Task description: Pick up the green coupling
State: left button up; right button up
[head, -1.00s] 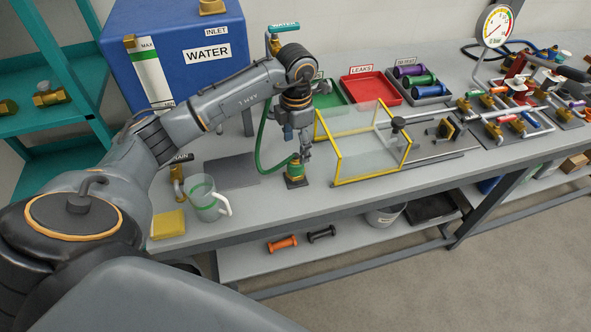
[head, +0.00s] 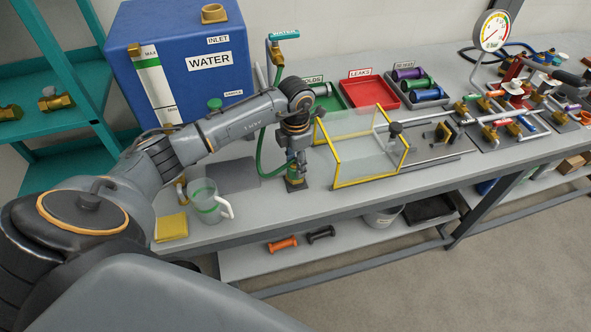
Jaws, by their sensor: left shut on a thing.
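The green coupling (head: 292,171), a small green piece with brass at the end of a green hose, is upright at a small dark stand (head: 296,185) near the front of the bench. My left gripper (head: 297,158) comes down from above and is shut on the coupling. The fingers hide part of it. I cannot tell whether it is still seated in the stand. My right gripper is not in view.
A clear guard with a yellow frame (head: 337,161) stands close on the right. A measuring jug (head: 204,199) and yellow sponge (head: 171,227) are on the left. The blue water tank (head: 215,58) and red leaks tray (head: 370,90) are behind.

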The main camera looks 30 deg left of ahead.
pick_arm(q)
jog(key=shift+r, duration=0.15)
jog(key=shift+c, duration=0.2)
jog(key=shift+w+r, duration=0.1)
jog(key=shift+r, duration=0.15)
notch_tip(320, 180, up, 2)
jog(key=shift+r+b, duration=0.15)
jog(key=shift+b, duration=0.35)
jog(key=s+d+r+b, duration=0.4)
jog(key=s+d+r, duration=0.2)
jog(key=s+r, duration=0.4)
jog(key=s, duration=0.2)
jog(key=shift+s, duration=0.4)
jog(key=shift+w+d, duration=0.1)
jog(key=shift+d, duration=0.1)
